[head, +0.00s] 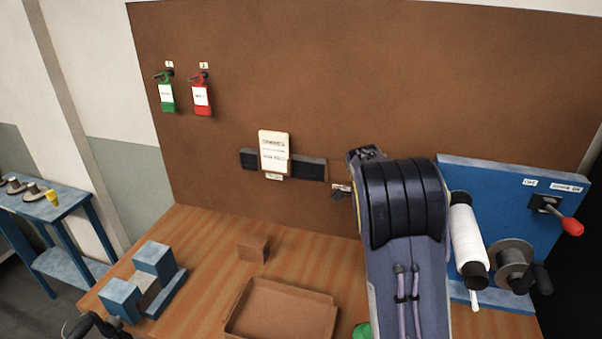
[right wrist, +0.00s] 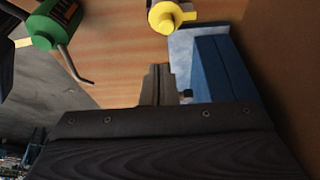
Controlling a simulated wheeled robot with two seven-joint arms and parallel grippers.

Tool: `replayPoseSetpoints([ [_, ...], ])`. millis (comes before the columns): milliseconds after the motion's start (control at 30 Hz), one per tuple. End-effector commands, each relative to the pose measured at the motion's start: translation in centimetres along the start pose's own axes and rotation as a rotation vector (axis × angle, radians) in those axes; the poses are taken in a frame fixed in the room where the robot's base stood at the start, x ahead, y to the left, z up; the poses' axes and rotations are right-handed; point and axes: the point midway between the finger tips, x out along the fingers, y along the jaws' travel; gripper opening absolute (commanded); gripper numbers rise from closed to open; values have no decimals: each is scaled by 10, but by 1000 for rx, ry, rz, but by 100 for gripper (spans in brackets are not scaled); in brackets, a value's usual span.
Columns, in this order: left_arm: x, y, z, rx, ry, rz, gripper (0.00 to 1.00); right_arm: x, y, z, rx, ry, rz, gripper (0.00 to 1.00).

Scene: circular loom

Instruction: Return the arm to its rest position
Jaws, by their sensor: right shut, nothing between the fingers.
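My right arm (head: 408,265) rises from the bottom of the head view, right of centre, in front of the brown back panel. Its gripper is hidden behind the arm there. In the right wrist view my right gripper (right wrist: 158,85) has its fingers together, with nothing between them, above the wooden table. A green-bodied tool with a bent metal end (right wrist: 52,25) and a yellow part (right wrist: 165,15) lie beyond the fingers. My left gripper cannot be made out in the head view.
A blue winder plate (head: 500,190) with a white thread spool (head: 463,235) and red-tipped lever (head: 570,226) stands right of the arm. A cardboard tray (head: 232,328), brown block (head: 254,248) and blue fixture (head: 153,258) are left. Green (head: 167,95) and red (head: 202,97) tags hang above.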

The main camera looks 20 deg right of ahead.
Motion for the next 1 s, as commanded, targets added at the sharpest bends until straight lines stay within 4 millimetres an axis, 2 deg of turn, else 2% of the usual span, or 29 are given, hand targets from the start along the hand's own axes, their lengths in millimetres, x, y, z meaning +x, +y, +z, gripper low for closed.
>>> replayPoseSetpoints([
  [167, 1, 0, 0, 0, 0, 0, 0, 2, 3, 0, -17, -17, 6, 0],
  [267, 4, -2, 2, 0, 0, 0, 0, 7, 17, 0, -111, -97, 24, 0],
  [333, 7, -3, 3, 0, 0, 0, 0, 12, 36, 1, -235, -198, 31, 0],
  [467, 14, -6, 7, 0, 0, 0, 0, 8, 86, 10, -566, -429, -39, 0],
  [667, 24, -11, 12, 0, 0, 0, 0, -14, 172, 18, -1112, -650, -362, 0],
  [800, 30, -14, 15, 0, 0, 0, 0, -22, 233, 20, -1468, -637, -662, 0],
  [900, 34, -16, 17, 0, 0, 0, 0, -19, 268, 22, -1673, -554, -840, 0],
  [1000, 36, -16, 18, 0, 0, 0, 0, -12, 291, 24, -1819, -461, -962, 0],
])
